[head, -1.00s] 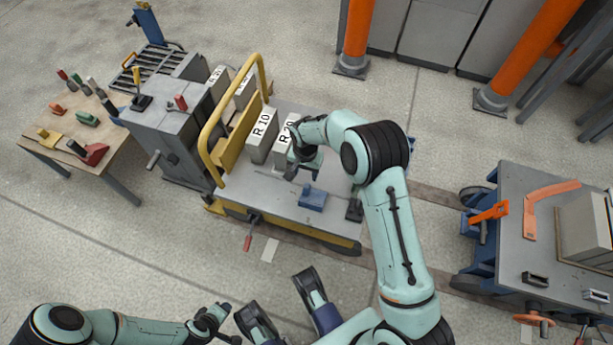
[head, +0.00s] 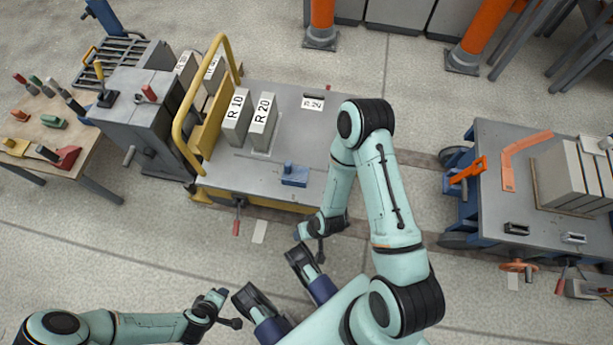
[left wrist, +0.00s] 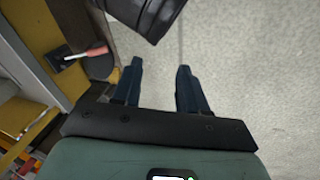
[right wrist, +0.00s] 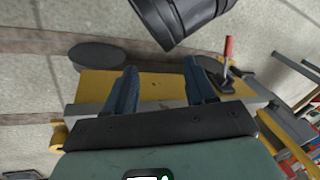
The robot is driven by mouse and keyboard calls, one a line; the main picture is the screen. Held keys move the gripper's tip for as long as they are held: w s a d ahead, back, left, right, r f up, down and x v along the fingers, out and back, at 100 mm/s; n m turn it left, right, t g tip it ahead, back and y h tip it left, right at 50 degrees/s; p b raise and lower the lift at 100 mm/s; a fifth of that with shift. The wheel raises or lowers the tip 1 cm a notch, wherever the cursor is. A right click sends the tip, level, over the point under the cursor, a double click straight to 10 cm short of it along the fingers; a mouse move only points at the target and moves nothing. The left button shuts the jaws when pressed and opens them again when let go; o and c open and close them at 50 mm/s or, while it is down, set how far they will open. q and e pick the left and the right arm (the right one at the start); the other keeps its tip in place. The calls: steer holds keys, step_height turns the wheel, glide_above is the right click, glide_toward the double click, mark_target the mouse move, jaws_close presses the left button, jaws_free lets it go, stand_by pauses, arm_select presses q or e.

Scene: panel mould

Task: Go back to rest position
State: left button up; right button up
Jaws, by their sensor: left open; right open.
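My right gripper (head: 312,245) is in front of the yellow-edged cart, clear of its top, with my right forearm hanging down from a raised elbow. In the right wrist view its two dark blue fingers (right wrist: 158,78) are apart with nothing between them. My left gripper (head: 228,308) is low at the bottom left of the head view, over the floor. In the left wrist view its fingers (left wrist: 160,78) are also apart and empty, with bare floor beyond. Two upright grey blocks marked R 10 (head: 235,120) and R 20 (head: 261,124) stand side by side on the cart.
The cart top (head: 320,140) also carries a small blue block (head: 295,174) and a flat label (head: 312,103). A yellow rail (head: 187,105) rises at its left. A tool table (head: 80,145) stands left, another cart (head: 510,215) right. Floor between is clear.

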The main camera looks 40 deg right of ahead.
arm_select(q)
steer(key=s+d+r+g+p, duration=0.1)
steer(key=s+r+p, duration=0.3)
steer(key=r+p, duration=0.5)
steer(key=s+d+r+g+h+p, duration=0.1)
steer(key=s+d+r+g+p, duration=0.1)
steer(key=r+p, duration=0.8)
steer(key=shift+s+d+r+m+g, duration=0.35)
steer(key=shift+s+d, duration=0.25)
steer(key=shift+s, duration=0.55)
arm_select(e)
steer(key=s+a+r+g, duration=0.1)
steer(key=s+r, duration=0.3)
steer(key=r, duration=0.5)
steer(key=s+a+r+g+y, duration=0.1)
steer(key=s+a+r+g, duration=0.1)
steer(key=r, duration=0.8)
steer(key=shift+s+a+r+n+g, duration=0.35)
steer(key=shift+s+a, duration=0.3)
steer(key=shift+s, duration=0.45)
